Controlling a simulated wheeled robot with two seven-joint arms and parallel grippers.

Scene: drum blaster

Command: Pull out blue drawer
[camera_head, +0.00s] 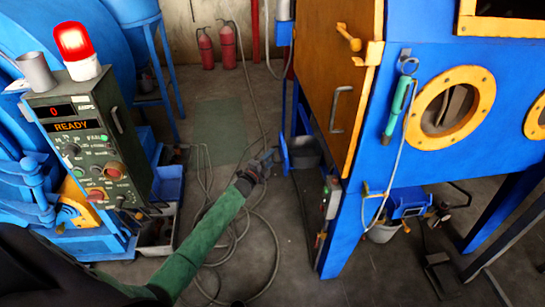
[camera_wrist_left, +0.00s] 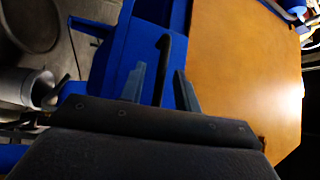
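My left arm, in a green sleeve, reaches forward in the head view. Its gripper (camera_head: 268,158) is close to a narrow blue part (camera_head: 284,154) low on the side of the blue cabinet (camera_head: 352,225). In the left wrist view, the two fingers of my left gripper (camera_wrist_left: 160,88) are apart. A dark upright bar (camera_wrist_left: 163,62), which looks like a handle, shows between them against a blue surface (camera_wrist_left: 122,50), likely the blue drawer. I cannot tell whether the fingers touch the bar. My right gripper is not in view.
The cabinet's brown door (camera_head: 335,75) stands above and right of my gripper. A grey bucket (camera_head: 304,152) is beside it. Hoses (camera_head: 235,235) lie on the floor. A control box (camera_head: 90,145) with a red lamp stands at left.

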